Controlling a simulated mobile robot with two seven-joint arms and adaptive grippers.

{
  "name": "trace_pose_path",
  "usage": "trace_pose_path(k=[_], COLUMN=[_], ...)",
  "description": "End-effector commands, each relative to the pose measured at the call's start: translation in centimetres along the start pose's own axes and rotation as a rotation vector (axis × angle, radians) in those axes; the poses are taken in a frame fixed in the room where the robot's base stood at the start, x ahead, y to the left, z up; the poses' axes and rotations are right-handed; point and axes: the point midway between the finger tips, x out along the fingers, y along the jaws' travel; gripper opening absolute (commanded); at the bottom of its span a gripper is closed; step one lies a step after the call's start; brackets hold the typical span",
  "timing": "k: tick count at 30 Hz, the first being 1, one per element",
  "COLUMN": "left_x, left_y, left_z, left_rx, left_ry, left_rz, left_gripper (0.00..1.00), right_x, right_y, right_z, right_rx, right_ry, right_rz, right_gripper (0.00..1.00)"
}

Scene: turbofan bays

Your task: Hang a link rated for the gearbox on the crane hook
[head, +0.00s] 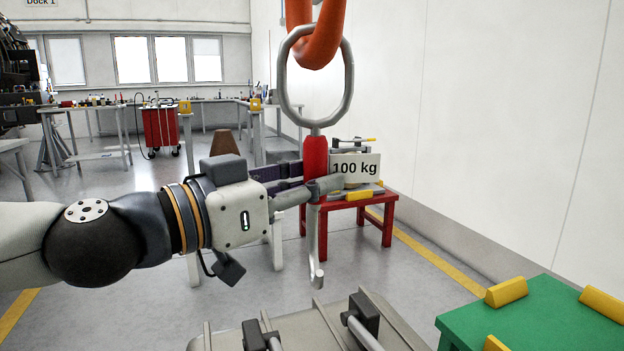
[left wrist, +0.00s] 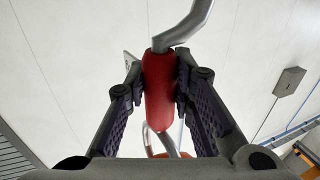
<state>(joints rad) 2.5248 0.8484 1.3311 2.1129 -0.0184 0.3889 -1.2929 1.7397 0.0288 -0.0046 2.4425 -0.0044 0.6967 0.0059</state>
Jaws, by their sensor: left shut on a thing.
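The link has a grey oval ring on top, a red grip (head: 315,156) and a grey hooked rod below, with a white tag (head: 355,168) reading "100 kg" beside the grip. My left gripper (head: 318,186) is shut on the red grip and holds the link upright. The left wrist view shows the red grip (left wrist: 158,92) between both fingers. The orange crane hook (head: 318,48) is at the top of the head view, its bend overlapping the upper opening of the ring. I cannot tell whether the ring rests on it. My right gripper is not in view.
A grey ribbed unit (head: 300,328) with black brackets and bars is below the link. A green table (head: 545,318) with yellow blocks is at the lower right. A red table (head: 386,215) stands behind the link. A red cabinet (head: 160,128) and workbenches are farther back.

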Motion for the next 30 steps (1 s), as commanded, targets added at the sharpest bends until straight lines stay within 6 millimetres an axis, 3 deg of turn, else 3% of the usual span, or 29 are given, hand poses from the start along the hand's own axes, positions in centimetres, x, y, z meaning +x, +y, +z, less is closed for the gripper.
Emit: trace_pose_path(k=[1, 2, 4, 5, 13, 16, 24, 30], left_x=[0.1, 0.1, 0.1, 0.1, 0.0, -0.9, -8.1, -11.4], left_y=[0.1, 0.1, 0.1, 0.1, 0.1, 0.0, -0.1, 0.0], left_z=[0.8, 0.9, 0.8, 0.8, 0.6, 0.5, 0.2, 0.3], left_rx=[-0.01, -0.01, -0.01, -0.009, -0.007, -0.005, -0.004, -0.005], left_ry=[-0.016, -0.016, -0.015, -0.014, -0.012, -0.01, -0.006, -0.009], left_rz=[0.005, 0.005, 0.005, 0.005, 0.003, 0.002, -0.002, 0.001], left_gripper=[0.0, 0.27, 0.43, 0.46, 0.46, 0.46, 0.46, 0.46], right_x=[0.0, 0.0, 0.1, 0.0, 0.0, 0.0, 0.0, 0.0], right_y=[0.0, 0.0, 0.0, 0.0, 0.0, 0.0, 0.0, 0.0], right_z=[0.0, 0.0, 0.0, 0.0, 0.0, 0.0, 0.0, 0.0], right_rx=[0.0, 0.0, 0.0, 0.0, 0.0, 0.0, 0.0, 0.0], right_ry=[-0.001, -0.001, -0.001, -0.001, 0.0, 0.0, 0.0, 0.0], right_rz=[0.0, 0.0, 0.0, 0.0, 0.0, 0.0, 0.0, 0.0], right_gripper=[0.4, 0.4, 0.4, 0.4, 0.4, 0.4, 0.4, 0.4])
